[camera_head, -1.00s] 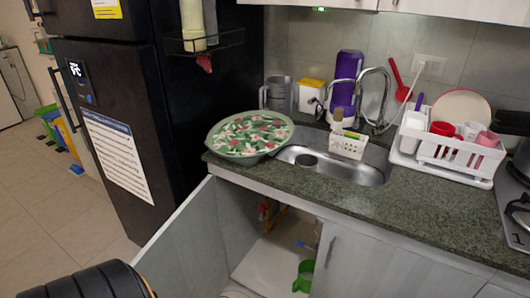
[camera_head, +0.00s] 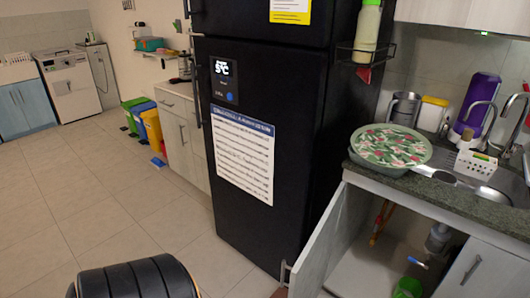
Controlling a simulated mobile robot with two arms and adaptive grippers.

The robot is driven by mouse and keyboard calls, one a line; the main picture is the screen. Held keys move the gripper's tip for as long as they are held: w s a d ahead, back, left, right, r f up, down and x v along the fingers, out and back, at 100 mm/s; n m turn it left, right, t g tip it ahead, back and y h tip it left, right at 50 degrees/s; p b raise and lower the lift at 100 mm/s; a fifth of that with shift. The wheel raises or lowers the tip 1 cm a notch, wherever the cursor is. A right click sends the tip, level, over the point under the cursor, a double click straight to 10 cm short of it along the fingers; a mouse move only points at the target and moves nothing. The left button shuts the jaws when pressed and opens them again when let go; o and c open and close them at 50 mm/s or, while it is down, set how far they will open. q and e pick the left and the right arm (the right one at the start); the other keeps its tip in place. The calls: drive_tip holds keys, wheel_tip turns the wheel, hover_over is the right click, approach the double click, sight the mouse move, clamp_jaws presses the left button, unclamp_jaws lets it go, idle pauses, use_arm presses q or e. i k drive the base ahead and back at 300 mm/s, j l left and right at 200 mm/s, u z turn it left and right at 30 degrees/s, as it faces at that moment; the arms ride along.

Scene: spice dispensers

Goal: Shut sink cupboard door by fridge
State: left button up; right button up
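The sink cupboard door (camera_head: 328,240) by the fridge (camera_head: 285,120) stands open, swung out toward me beside the fridge's right side. It is pale, and I see it at a steep angle. A metal handle (camera_head: 285,273) shows at its near edge. The opening to its right shows the cupboard inside (camera_head: 375,260), with pipes and a green object (camera_head: 407,287). The door's lower part is cut off by the bottom edge. Neither of my grippers is in view.
A second cupboard door (camera_head: 475,270) to the right looks shut. A round pan with a flowered lid (camera_head: 388,147) sits on the counter above, beside the sink (camera_head: 500,192). Open tiled floor (camera_head: 110,210) lies left of the fridge. Coloured bins (camera_head: 150,128) stand farther back.

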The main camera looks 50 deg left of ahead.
sight(307, 274)
drive_tip(key=j, duration=1.85)
